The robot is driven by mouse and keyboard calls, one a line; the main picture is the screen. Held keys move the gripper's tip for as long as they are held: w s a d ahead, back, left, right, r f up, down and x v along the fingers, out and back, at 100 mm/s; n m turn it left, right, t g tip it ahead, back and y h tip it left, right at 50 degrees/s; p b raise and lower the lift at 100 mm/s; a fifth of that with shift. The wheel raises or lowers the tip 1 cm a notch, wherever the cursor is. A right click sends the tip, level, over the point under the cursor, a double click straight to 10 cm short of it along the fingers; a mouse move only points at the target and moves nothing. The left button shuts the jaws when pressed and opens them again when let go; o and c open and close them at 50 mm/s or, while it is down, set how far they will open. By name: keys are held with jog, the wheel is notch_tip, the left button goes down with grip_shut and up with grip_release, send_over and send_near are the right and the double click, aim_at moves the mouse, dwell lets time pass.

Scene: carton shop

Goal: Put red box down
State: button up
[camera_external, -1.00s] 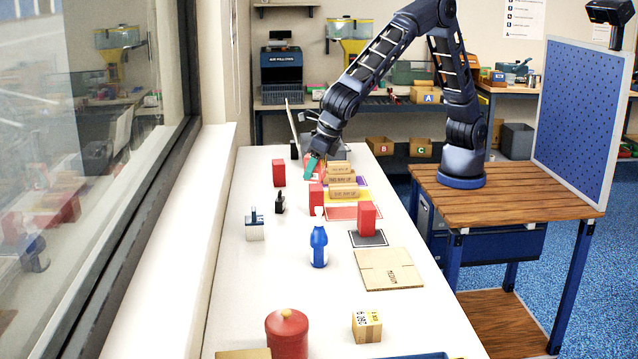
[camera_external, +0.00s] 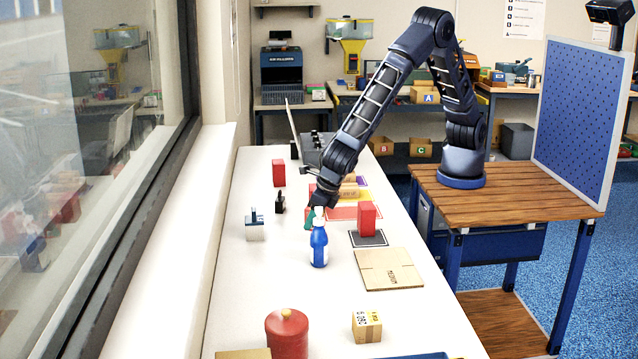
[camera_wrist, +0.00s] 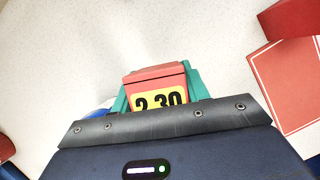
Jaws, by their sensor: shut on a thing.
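My gripper (camera_external: 317,216) is low over the white table, just behind the blue bottle (camera_external: 319,245) in the external view. In the wrist view its teal fingers (camera_wrist: 158,88) are shut on a red box (camera_wrist: 155,74) with a yellow label reading "2 30". In the external view the bottle and fingers mostly hide this box. I cannot tell whether its underside touches the table.
Other red boxes stand at the back left (camera_external: 279,173) and on a dark mat (camera_external: 367,217).

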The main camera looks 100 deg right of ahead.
jog(key=shift+f, duration=2.1)
jog(key=shift+f, duration=0.15)
jog(key=o, duration=1)
jog(key=v, duration=1.2)
jog(key=shift+r, duration=0.2)
